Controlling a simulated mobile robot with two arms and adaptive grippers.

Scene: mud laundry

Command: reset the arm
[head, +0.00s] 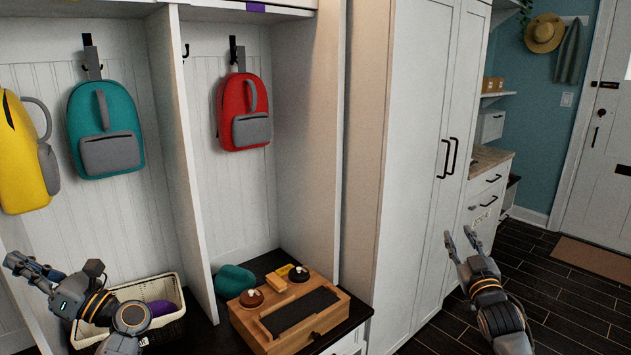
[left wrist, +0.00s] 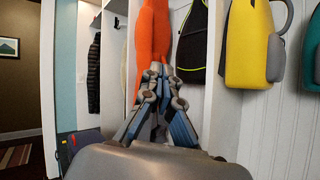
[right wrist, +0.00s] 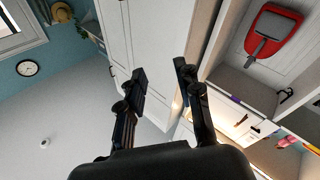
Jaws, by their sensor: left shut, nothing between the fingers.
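My left gripper (head: 22,265) is shut and empty. It is at the lower left of the head view, in front of the lockers, above and left of a white basket. In the left wrist view the closed fingers (left wrist: 160,72) appear in front of an orange hanging item (left wrist: 152,30); I see no clear contact. My right gripper (head: 462,240) is at the lower right of the head view, over the dark floor. Its fingers (right wrist: 160,75) stand apart with nothing between them in the right wrist view.
Yellow (head: 22,150), teal (head: 105,125) and red (head: 244,110) backpacks hang in the lockers. The basket (head: 172,290) and a wooden box (head: 270,335) rest on the dark bench. A tall white cabinet (head: 415,120) stands right of them.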

